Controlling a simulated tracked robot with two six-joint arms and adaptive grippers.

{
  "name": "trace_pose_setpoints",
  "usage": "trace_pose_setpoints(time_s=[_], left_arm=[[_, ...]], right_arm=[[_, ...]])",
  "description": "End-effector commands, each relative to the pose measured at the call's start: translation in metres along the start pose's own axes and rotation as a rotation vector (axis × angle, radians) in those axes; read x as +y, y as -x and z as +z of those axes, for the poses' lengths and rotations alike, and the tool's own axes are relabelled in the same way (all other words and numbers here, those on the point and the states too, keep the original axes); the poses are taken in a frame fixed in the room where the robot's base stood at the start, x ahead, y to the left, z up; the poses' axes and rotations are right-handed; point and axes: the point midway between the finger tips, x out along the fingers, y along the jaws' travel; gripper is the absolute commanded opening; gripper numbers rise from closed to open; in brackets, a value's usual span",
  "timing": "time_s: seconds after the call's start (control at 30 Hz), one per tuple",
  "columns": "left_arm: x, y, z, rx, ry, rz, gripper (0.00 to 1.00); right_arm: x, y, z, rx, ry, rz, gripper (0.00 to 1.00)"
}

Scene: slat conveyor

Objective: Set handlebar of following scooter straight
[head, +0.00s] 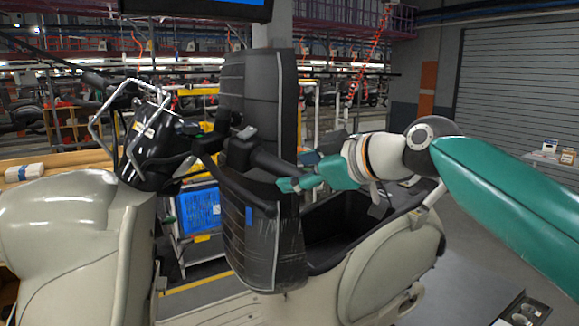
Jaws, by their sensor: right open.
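A cream scooter stands across the view, its front shield (60,215) at left and its rear body (390,260) at right. Its black handlebar head (150,155), with chrome bars around it, is at the upper left. The handlebar looks turned: one end reaches to the far upper left, and the near black grip (275,163) points right, in front of the raised black seat (262,85). My right gripper (303,180), with green fingers, is open at the outer end of that grip. Whether it touches the grip is unclear. My left gripper is out of view.
The seat stands upright above the scooter's open storage well (335,235). A blue crate (200,208) on a cart is behind the scooter. A screen (200,8) hangs at the top.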

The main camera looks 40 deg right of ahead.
Motion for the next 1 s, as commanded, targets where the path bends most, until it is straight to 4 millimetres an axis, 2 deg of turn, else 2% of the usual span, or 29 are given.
trace_pose_setpoints(time_s=[0.2, 0.6, 0.97, 1.0], left_arm=[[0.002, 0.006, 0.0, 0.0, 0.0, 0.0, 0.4], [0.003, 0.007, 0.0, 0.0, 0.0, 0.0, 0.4], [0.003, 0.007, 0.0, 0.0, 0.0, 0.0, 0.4], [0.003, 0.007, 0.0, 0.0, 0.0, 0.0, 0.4]], right_arm=[[0.0, -0.024, 0.0, -0.001, -0.002, -0.001, 0.62], [0.001, -0.029, 0.001, 0.0, -0.001, 0.001, 0.61], [0.001, -0.029, 0.001, 0.0, -0.001, 0.001, 0.01], [0.001, -0.029, 0.001, 0.0, -0.001, 0.001, 0.29]])
